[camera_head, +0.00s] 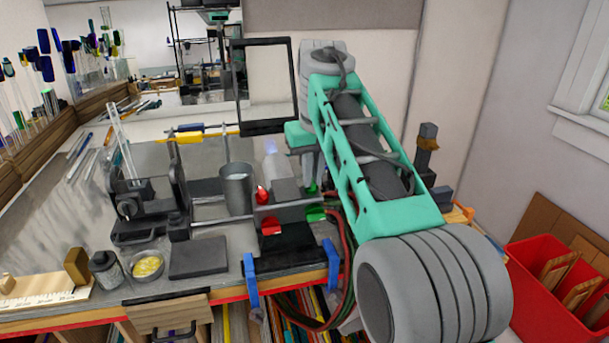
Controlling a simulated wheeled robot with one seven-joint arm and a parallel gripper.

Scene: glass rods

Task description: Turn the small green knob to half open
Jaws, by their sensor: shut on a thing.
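The small green knob (312,189) is at the upper right of the dark torch block (287,192) on the bench. My gripper (312,180) reaches down from above, with its fingertips at this knob, and is shut on it. The fingers partly cover the knob, so its turn angle cannot be told. A larger green knob (316,214) sits lower on the block's right side, apart from the fingers.
A small red knob (262,195) and a larger red knob (270,227) are left of the green ones. A grey metal cup (237,190) stands further left. Red and green hoses (347,250) hang at right. A black frame (265,127) stands behind.

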